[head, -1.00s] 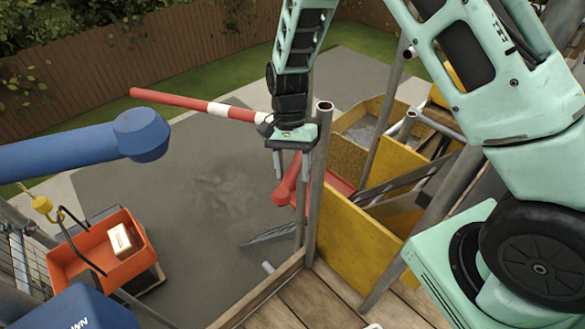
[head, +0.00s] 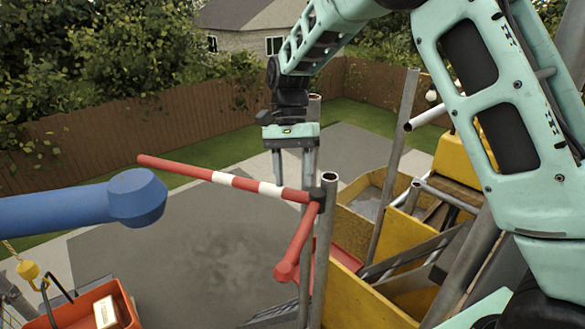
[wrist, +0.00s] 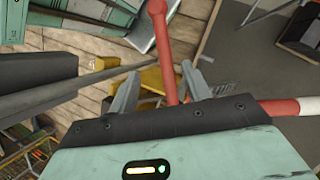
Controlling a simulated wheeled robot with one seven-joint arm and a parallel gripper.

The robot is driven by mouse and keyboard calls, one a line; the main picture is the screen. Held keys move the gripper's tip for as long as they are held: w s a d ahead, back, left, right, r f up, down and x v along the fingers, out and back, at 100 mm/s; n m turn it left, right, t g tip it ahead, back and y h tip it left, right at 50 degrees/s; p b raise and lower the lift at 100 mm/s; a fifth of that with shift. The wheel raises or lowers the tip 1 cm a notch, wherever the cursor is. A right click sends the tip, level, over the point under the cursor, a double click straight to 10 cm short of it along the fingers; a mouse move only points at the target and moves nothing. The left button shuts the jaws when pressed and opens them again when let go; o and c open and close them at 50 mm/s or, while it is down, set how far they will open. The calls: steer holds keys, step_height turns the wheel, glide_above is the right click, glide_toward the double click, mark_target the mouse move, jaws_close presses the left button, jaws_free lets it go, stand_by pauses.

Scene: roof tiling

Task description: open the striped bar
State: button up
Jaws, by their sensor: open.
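The striped bar (head: 225,179), red with white bands, reaches left from a grey metal post (head: 325,235) in the head view and looks roughly level. A plain red arm with a rounded knob (head: 285,271) angles down from the same joint. My gripper (head: 292,176) is open and empty, pointing down, with its fingertips close to the bar near the post. I cannot tell whether they touch it. In the wrist view the red arm (wrist: 169,70) shows between my fingers (wrist: 160,92), and the striped bar (wrist: 292,107) emerges right of the gripper body, which hides part of it.
Upright metal posts (head: 392,150) and yellow bins (head: 365,215) stand right of the bar. A blue arm-like part (head: 80,207) juts in from the left above an orange tray (head: 120,300). Grey paving (head: 215,255) lies open below the bar.

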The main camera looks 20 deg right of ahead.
steer(key=shift+v, duration=1.2)
steer(key=shift+s, duration=0.1)
steer(key=s+a+n+t+b, duration=0.1)
steer(key=s+a+n, duration=0.35)
steer(key=s, duration=0.35)
steer(key=s+a+n+t+b, duration=0.1)
steer(key=s+a+n, duration=0.35)
steer(key=s, duration=0.35)
steer(key=s+d+f+n+t, duration=0.2)
steer(key=s+n, duration=0.5)
steer(key=s, duration=0.5)
steer(key=shift+f+t+h, duration=0.3)
steer(key=shift+f+t, duration=0.1)
steer(key=shift+f, duration=0.45)
steer(key=shift+s, duration=0.1)
